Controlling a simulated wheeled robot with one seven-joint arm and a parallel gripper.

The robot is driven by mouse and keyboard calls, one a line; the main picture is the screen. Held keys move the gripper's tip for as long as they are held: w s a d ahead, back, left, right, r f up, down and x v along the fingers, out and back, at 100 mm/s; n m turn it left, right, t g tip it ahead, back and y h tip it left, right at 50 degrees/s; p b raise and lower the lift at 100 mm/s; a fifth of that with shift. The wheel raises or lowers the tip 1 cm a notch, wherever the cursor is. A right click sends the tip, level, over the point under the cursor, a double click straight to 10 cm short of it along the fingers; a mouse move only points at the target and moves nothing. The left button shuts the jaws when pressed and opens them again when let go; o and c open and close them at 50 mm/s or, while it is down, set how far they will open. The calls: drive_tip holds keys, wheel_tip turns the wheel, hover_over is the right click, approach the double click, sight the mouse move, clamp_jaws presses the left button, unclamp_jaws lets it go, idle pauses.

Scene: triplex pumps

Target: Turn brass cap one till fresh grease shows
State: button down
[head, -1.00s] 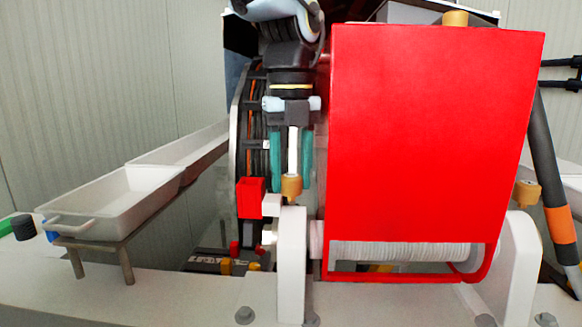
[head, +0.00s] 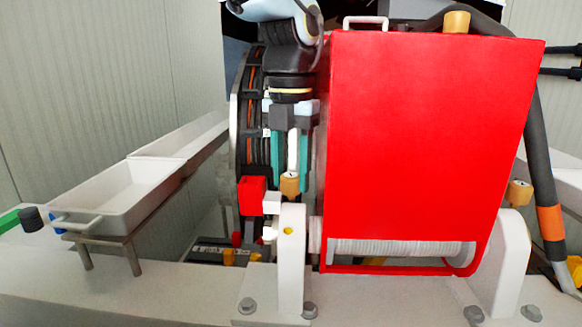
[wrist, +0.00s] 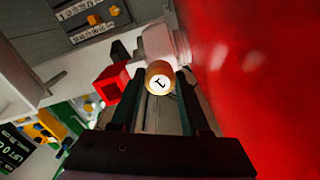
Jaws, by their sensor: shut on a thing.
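Brass cap one (head: 290,185) sits on top of the white bearing pedestal (head: 291,265), left of the red guard. In the wrist view the cap (wrist: 159,80) shows its round white face with a "1" mark. My gripper (head: 291,178) comes down from above with its teal fingers on either side of the cap. In the wrist view my gripper (wrist: 157,84) is shut on the cap. A small yellow-orange spot (head: 287,231) shows on the pedestal's front face, below the cap.
The large red guard (head: 430,140) stands close to the right of my gripper. A red block (head: 251,195) and a black ribbed wheel rim are close on the left. Another brass cap (head: 519,192) sits on the right pedestal. A white tray (head: 110,200) stands at left.

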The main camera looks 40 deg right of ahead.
sight(291, 175)
drive_tip(key=shift+r, duration=0.1)
idle(0.3)
drive_tip(key=shift+c, duration=2)
unclamp_jaws()
wheel_tip(291, 175, up, 11)
